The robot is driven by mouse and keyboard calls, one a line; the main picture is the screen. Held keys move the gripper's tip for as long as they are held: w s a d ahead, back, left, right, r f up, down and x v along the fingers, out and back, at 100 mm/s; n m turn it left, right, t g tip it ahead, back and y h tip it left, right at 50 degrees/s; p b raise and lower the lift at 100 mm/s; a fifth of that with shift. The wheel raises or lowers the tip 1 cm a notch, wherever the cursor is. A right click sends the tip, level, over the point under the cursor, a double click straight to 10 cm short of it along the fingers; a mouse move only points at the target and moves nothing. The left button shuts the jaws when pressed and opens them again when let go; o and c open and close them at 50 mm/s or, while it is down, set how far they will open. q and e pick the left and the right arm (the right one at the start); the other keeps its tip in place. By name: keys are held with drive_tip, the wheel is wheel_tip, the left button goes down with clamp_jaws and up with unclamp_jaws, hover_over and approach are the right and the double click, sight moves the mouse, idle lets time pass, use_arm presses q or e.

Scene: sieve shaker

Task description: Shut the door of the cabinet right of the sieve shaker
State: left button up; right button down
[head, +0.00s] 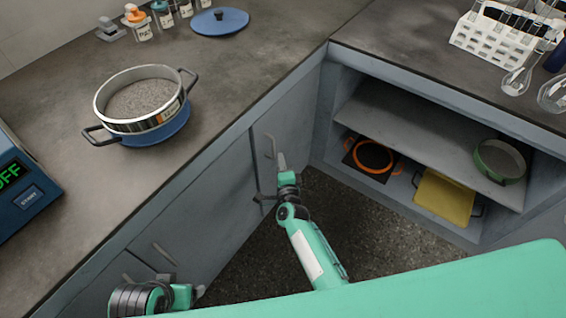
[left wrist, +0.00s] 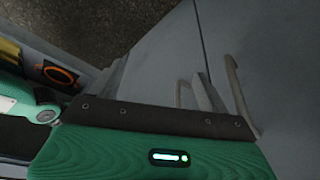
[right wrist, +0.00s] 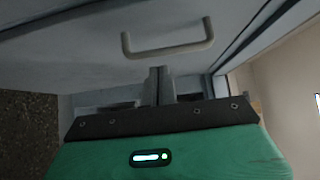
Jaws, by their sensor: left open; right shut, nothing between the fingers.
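The sieve shaker (head: 25,185) shows at the left edge of the head view, with a lit display. To its right, below the worktop, is the grey cabinet door (head: 288,120) with a bar handle (head: 270,145). Whether the door is flush or slightly ajar is hard to tell. My right gripper (head: 282,162) is shut and empty, close to this door and handle. In the right wrist view a handle (right wrist: 168,48) lies just beyond the fingers. My left gripper (left wrist: 203,92) is open beside another bar handle (left wrist: 238,92), lower left along the cabinet fronts.
A blue pot (head: 165,131) with a sieve of grains stands on the worktop, with a blue lid (head: 219,21) behind. An open-fronted cabinet (head: 430,95) on the right holds pans and a yellow item (head: 443,197). A white rack (head: 490,42) stands above it. The speckled floor between is clear.

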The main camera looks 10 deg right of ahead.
idle(0.3)
